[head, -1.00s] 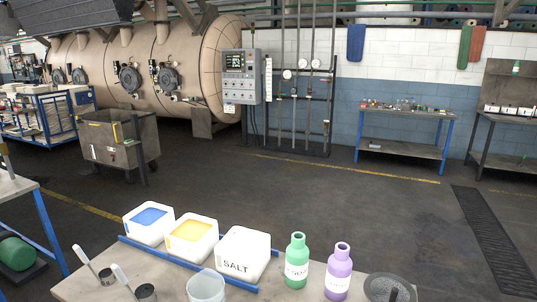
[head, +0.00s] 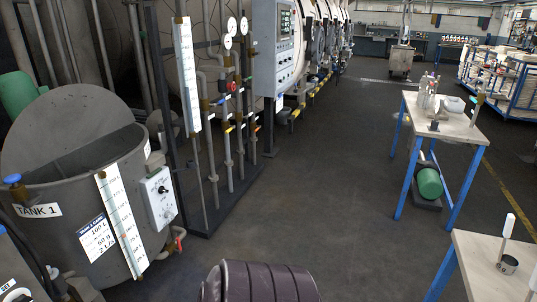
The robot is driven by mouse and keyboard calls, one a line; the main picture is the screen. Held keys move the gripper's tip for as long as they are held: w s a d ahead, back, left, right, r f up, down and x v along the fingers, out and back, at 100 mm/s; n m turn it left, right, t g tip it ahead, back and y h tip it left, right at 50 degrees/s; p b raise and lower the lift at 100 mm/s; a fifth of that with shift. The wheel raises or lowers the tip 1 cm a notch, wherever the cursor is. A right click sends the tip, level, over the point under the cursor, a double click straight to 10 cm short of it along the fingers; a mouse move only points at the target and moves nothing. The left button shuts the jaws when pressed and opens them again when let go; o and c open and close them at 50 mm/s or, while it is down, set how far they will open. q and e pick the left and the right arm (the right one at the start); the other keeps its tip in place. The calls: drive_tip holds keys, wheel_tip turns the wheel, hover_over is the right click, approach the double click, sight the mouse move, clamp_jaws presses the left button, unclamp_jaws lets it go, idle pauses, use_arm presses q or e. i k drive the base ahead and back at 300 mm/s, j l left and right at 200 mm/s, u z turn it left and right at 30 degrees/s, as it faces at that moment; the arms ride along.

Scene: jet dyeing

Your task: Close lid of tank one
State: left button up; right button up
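Tank one (head: 75,225) is a grey round vessel at the left of the head view, with a "TANK 1" label (head: 38,211) on its front. Its lid (head: 68,122) is a grey disc standing raised, tilted up at the back of the rim. The tank's mouth is open and its dark inside shows. The lid's left edge runs close to the picture's edge. Neither of my grippers is in view.
A control box (head: 158,198) and a scale strip (head: 122,226) are on the tank's side. Gauge pipes (head: 228,120) stand right of it. A dark ribbed object (head: 260,284) is at the bottom centre. Open floor (head: 330,190) lies between the pipes and blue-legged table (head: 448,118).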

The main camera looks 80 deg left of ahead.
sight(64, 120)
drive_tip(key=u, duration=2.35)
